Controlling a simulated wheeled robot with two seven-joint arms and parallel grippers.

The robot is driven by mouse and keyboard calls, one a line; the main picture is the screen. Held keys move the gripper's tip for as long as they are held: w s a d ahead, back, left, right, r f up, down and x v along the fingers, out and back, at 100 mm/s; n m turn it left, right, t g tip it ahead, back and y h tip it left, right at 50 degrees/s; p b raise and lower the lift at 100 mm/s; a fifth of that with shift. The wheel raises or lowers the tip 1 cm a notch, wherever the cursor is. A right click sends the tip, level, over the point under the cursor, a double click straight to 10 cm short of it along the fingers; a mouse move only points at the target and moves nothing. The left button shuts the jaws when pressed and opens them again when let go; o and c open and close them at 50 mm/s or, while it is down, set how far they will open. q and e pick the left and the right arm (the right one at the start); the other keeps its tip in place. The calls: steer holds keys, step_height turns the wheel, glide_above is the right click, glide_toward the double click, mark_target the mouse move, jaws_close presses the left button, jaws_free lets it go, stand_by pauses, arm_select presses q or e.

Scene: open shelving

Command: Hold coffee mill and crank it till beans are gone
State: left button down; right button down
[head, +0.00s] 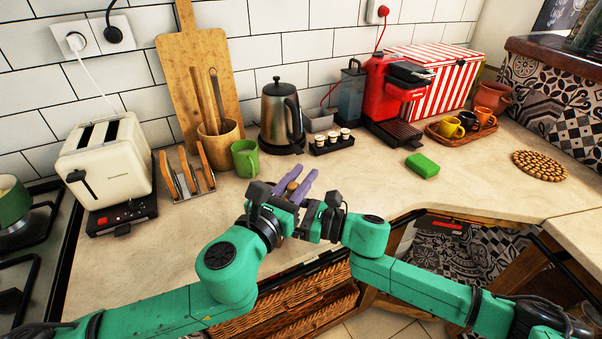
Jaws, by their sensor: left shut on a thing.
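My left gripper (298,182) is over the front part of the counter, with purple fingers pointing up and to the right. It is shut on a small brown rounded thing (293,187), perhaps part of the coffee mill. Most of this thing is hidden by the grippers, so I cannot make out a crank or beans. My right gripper (312,220) comes in from the right, close beside the left one. Its fingertips are hidden in the cluster, and I cannot tell whether it holds anything.
Behind the grippers stand a green mug (245,158), a kettle (281,118) and a small black rack of cups (331,143). A toaster (105,165) is at left, a red coffee machine (386,95) at back right. Counter around the green sponge (422,165) is clear.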

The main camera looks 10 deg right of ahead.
mark_target(289, 191)
arm_select(q)
steer(key=s+m+g+h, duration=0.1)
steer(key=g, duration=0.1)
steer(key=a+m+g+h, duration=0.1)
steer(key=m+g+h, duration=0.1)
steer(key=s+m+g+h, duration=0.1)
steer(key=m+g+h, duration=0.1)
steer(key=shift+s+a, duration=0.25)
steer(key=shift+s, duration=0.05)
steer(key=s+a+m+g+y, duration=0.1)
steer(key=a+m+g, duration=0.2)
steer(key=m+g, duration=0.4)
steer(key=s+a+m+g+y, duration=0.1)
steer(key=a+m+g, duration=0.3)
steer(key=g, duration=0.9)
steer(key=shift+s+m+g+y, duration=0.3)
steer(key=shift+s+m, duration=0.05)
steer(key=shift+m, duration=1.25)
steer(key=c, duration=0.7)
jaws_free()
step_height(289, 191, up, 10)
